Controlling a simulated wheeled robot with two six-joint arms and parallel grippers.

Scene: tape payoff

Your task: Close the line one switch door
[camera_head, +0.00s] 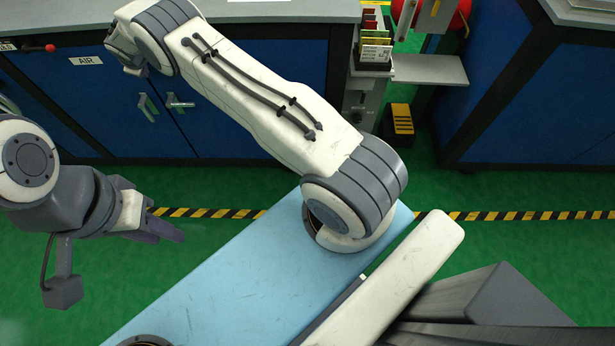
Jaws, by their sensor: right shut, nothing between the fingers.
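I cannot pick out a door marked as the line one switch door. Blue cabinet doors with handles (180,104) and an AIR label (86,60) stand at the upper left and look closed. A narrow grey box (362,101) with small fittings stands at the top centre. My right gripper (140,70) shows only as a small dark tip at the upper left, mostly hidden behind my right arm, in front of the cabinet. My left gripper (165,231) is lower, over the green floor, apart from everything. Its fingers overlap in this view, so its opening is unclear.
A grey worktop (270,11) runs above the cabinets. A rack of coloured cards (375,48) sits by a grey shelf (430,69). A yellow and black block (398,119) stands on the floor. Another blue cabinet (540,100) is at right. The floor along the striped line (530,215) is clear.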

